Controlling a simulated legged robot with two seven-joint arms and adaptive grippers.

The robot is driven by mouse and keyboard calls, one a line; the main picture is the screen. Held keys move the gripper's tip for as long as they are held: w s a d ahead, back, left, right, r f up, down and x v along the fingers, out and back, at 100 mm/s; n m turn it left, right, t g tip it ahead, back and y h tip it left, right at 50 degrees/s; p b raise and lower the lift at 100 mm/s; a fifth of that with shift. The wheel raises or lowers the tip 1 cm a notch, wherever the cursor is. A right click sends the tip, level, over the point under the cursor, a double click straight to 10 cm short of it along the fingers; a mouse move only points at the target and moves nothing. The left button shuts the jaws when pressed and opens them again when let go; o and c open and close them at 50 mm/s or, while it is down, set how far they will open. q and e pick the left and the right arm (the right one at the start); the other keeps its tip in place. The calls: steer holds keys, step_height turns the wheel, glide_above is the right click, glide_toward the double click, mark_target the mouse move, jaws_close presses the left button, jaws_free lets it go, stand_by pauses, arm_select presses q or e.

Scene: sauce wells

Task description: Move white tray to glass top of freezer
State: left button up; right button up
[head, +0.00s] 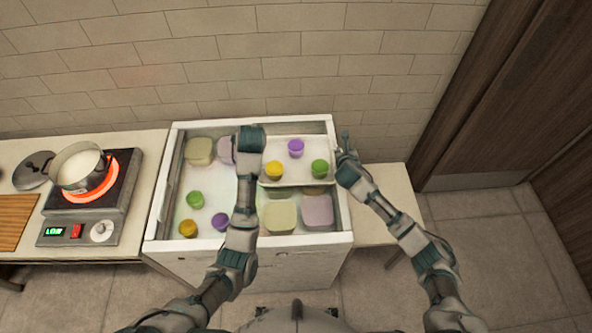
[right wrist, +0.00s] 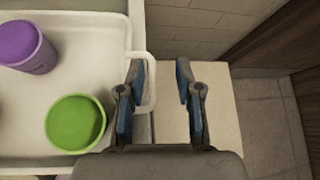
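The white tray (head: 318,148) is at the back right of the white freezer (head: 335,237). It holds a purple cup (head: 295,148), a yellow cup (head: 274,170) and a green cup (head: 319,168). My right gripper (head: 343,145) is at the tray's right end. In the right wrist view my right gripper (right wrist: 160,95) is open, with the tray's handle (right wrist: 151,85) between its fingers, nearer the left one. My left gripper (head: 250,138) is over the tray's left end; its fingers and the left handle are hidden.
Inside the freezer are lidded tubs (head: 279,216) and more small cups (head: 195,200); where the glass lies is unclear. A hot plate (head: 85,212) with a pot (head: 80,166) stands at left. A bare side table (head: 392,185) is at right.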

steer(key=shift+s+r, duration=0.1)
steer(key=shift+s, duration=0.05)
steer(key=v, duration=1.1)
steer(key=shift+s+r, duration=0.2)
